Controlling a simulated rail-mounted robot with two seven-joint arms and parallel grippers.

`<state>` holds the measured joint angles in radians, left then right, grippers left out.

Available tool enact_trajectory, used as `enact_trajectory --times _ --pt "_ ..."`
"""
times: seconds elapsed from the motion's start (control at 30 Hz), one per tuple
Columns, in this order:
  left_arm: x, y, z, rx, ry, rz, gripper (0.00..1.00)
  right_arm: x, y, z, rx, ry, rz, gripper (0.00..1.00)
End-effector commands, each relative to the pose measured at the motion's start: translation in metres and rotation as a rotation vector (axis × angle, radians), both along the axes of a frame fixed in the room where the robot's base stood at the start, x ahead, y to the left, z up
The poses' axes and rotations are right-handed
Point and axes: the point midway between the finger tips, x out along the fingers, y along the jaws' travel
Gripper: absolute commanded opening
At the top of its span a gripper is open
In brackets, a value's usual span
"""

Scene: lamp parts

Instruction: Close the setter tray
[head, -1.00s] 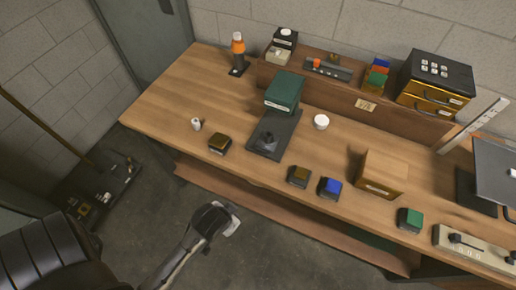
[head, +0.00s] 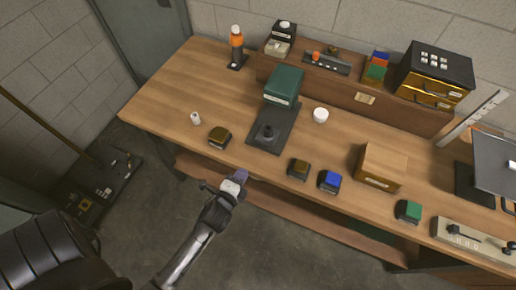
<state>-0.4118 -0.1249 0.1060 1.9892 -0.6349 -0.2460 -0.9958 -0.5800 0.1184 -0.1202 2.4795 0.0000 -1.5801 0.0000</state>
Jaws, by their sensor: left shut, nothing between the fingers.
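A green box-shaped unit (head: 284,82) stands on the bench left of centre. A dark flat tray (head: 287,125) reaches out from under it toward the front edge, with a round black knob (head: 267,132) on it. I take this to be the setter tray; its label is too small to read. My left gripper (head: 243,174) is shut and empty. In the picture it is just below the bench's front edge, below and left of the tray, apart from it. My right gripper is not in view.
A brown-topped block (head: 219,137) and a small white cylinder (head: 195,118) sit left of the tray. A white cup (head: 320,115), another brown-topped block (head: 298,168) and a blue-topped block (head: 330,181) sit right.

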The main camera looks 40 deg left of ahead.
Motion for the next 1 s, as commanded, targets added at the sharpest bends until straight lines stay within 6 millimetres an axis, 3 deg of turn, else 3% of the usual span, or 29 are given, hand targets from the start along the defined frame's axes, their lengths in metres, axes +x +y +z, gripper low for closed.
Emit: enact_trajectory --times 0.6,1.0 --pt "0.100 0.029 -0.022 -0.002 -0.002 0.002 0.00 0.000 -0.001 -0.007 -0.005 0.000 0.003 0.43" --pt "0.122 0.036 -0.027 -0.004 0.000 0.002 0.00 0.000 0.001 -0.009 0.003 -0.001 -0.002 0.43"
